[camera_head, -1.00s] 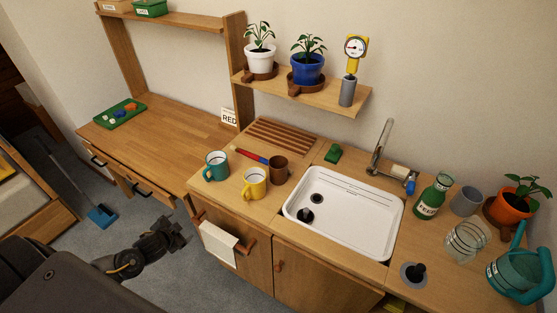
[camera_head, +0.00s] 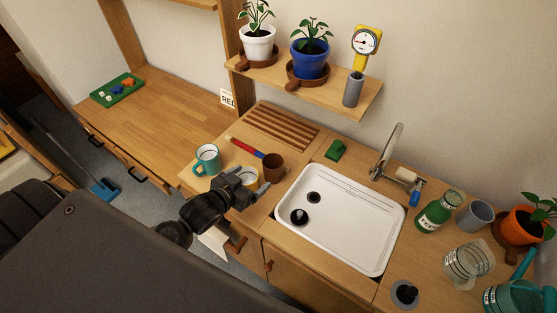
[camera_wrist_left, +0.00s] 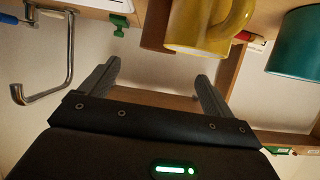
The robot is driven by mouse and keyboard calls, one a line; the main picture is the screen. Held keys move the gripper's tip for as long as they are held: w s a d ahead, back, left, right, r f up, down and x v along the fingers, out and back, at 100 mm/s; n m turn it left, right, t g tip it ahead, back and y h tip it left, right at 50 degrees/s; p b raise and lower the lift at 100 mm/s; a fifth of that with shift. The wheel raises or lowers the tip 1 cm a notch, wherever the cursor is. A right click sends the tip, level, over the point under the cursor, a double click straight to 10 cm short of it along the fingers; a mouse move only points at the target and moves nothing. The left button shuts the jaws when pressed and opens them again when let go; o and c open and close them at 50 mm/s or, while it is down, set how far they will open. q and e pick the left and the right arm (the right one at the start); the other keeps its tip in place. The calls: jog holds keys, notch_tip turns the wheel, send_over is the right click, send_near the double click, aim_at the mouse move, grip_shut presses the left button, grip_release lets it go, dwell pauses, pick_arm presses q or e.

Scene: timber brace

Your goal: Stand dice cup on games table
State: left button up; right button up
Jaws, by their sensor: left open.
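The brown cup (camera_head: 272,168), which looks like the dice cup, stands upright on the counter left of the sink. My left gripper (camera_head: 247,184) is open and empty, over the counter's front edge in front of the yellow mug (camera_head: 249,175), partly hiding it. The brown cup is a little beyond, to the right. In the left wrist view the picture is upside down; the open fingers (camera_wrist_left: 158,72) point toward the yellow mug (camera_wrist_left: 208,28), with the brown cup (camera_wrist_left: 156,26) partly behind it. The games table seems to be the wooden desk (camera_head: 165,115) at left. My right gripper is not in view.
A teal mug (camera_head: 207,158) stands left of the yellow one, and a red-blue stick (camera_head: 247,147) lies behind them. The white sink (camera_head: 345,218) is to the right. A green tray (camera_head: 117,88) holds small pieces on the desk's far left; the desk's middle is clear.

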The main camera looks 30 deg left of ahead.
pick_arm(q)
jog(key=p, duration=0.2)
send_near(278, 159)
jog(key=p+x, duration=0.1)
jog(key=x, duration=0.4)
dwell(0.4)
jog(key=c, duration=1.4)
